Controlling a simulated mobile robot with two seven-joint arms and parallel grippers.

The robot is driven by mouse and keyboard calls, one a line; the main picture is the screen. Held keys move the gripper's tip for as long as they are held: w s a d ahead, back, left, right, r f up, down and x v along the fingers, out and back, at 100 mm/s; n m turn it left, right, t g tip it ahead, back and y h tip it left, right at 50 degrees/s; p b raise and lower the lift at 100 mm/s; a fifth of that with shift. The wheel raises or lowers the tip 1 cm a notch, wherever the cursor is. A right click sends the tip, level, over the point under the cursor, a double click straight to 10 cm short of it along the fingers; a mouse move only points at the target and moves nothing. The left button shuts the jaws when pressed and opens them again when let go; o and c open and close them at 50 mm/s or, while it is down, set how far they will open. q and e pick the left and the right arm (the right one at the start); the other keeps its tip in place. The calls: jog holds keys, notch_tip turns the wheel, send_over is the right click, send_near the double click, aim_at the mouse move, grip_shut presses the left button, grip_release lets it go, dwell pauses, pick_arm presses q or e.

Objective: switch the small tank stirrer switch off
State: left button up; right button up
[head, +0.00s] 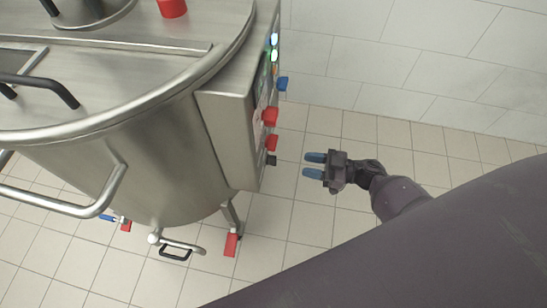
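The steel tank (150,160) fills the left of the head view, with a control box (228,130) on its right side. The box's panel is seen at a steep angle. It carries a blue knob (282,83), two red knobs (270,116) (272,143) and a small dark knob (271,160). I cannot tell which is the stirrer switch or how it is set. My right gripper (309,165) is right of the lower knobs, apart from the panel. Its two blue fingers point left, with a gap between them and nothing held. My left gripper is not in view.
Lit lamps (274,40) show near the panel's top. A bent black handle (50,84) is on the lid and a steel rail (70,205) at the tank's front. A red-footed leg (231,245) stands below. The tiled floor (285,215) around the gripper is clear.

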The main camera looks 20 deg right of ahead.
aim_at(273, 160)
jog(key=b+x, duration=0.1)
jog(key=x, duration=0.8)
jog(key=shift+w+a, duration=0.2)
jog(key=shift+a, duration=0.1)
grip_shut()
